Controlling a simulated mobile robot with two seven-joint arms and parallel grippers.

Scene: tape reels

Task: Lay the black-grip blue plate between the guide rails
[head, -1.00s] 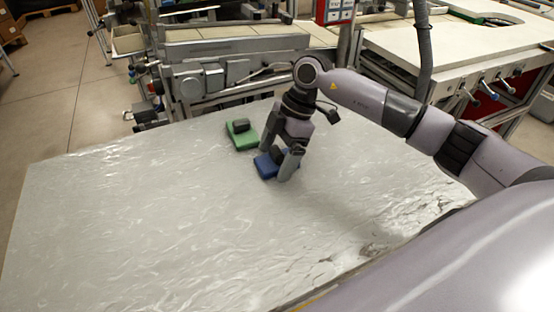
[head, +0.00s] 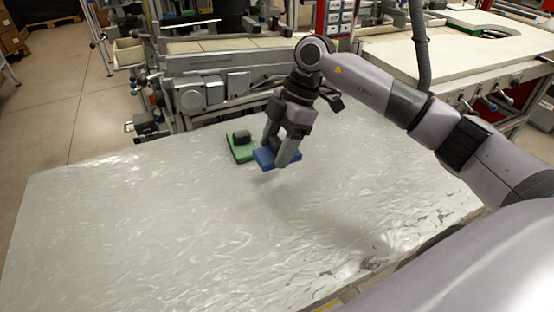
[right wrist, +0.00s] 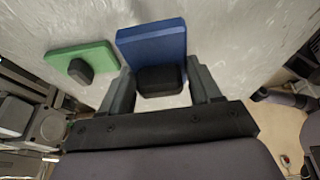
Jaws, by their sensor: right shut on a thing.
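The blue plate (head: 264,159) with a black grip hangs from my right gripper (head: 279,153), a little above the table. In the right wrist view the blue plate (right wrist: 153,45) shows flat, its black grip (right wrist: 160,80) held between the two fingers of my right gripper (right wrist: 158,88). A green plate (head: 240,153) with a dark grip lies on the table just left of the blue plate. It also shows in the right wrist view (right wrist: 84,62). I see no guide rails on the table. My left gripper is not in view.
The table (head: 130,230) has a glossy, wrinkled grey surface, and its left and front parts are clear. Metal machinery (head: 205,90) stands along its far edge. A white-topped bench (head: 470,55) stands at the back right.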

